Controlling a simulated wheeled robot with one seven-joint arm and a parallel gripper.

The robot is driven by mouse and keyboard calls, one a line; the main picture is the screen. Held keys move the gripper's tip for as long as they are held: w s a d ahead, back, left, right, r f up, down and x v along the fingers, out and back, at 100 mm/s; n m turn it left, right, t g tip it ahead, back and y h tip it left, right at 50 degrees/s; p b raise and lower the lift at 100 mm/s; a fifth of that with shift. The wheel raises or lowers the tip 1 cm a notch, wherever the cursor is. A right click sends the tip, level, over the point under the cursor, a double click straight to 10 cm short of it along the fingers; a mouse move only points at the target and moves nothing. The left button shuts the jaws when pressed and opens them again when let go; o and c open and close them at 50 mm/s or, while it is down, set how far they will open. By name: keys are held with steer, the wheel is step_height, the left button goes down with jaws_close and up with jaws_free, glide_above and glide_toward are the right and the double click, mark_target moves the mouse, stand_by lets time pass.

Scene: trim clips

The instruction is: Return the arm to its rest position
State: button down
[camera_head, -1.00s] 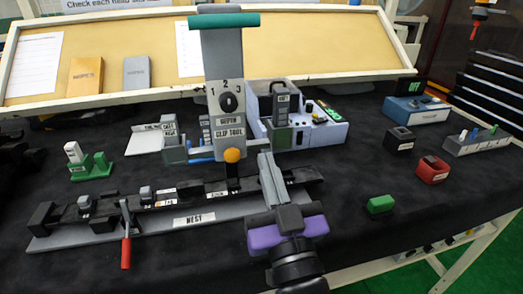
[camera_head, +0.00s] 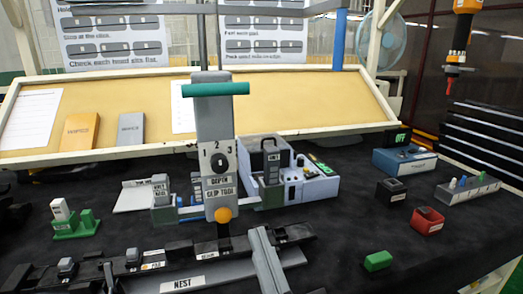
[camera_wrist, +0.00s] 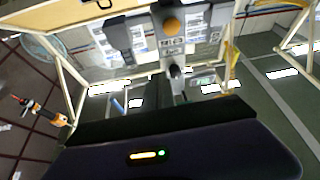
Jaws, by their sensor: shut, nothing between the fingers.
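My gripper (camera_head: 258,238) shows at the bottom centre of the head view as two grey fingers lying together, shut and empty. In the wrist view the dark hand body (camera_wrist: 235,150), with a small lit indicator, fills the bottom.
A grey and white box unit (camera_head: 310,187) stands behind the rail. A green block (camera_head: 377,261), a red bin (camera_head: 427,221) and a black bin (camera_head: 391,190) are to the right. A green stand (camera_head: 75,224) is at left. Black cloth between the rail and the green block is bare.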

steer(key=s+d+f+m+g+h+p, duration=0.1)
steer(key=s+d+f, duration=0.4)
steer(key=s, duration=0.5)
steer(key=s+d+f+m+g+h+p, duration=0.2)
steer(key=s+d+f+g+h+p, duration=0.1)
steer(key=s+d+f, duration=0.3)
steer(key=s+d+f+m+g+h+p, duration=0.1)
steer(key=s+d+f+g+h+p, duration=0.1)
steer(key=s+d+f, duration=0.3)
steer(key=s+d+h+p, duration=0.1)
steer(key=s+d, duration=0.3)
steer(key=s, duration=0.6)
steer(key=shift+f+m+g+h, duration=0.2)
steer(key=shift+m+g+h, duration=0.2)
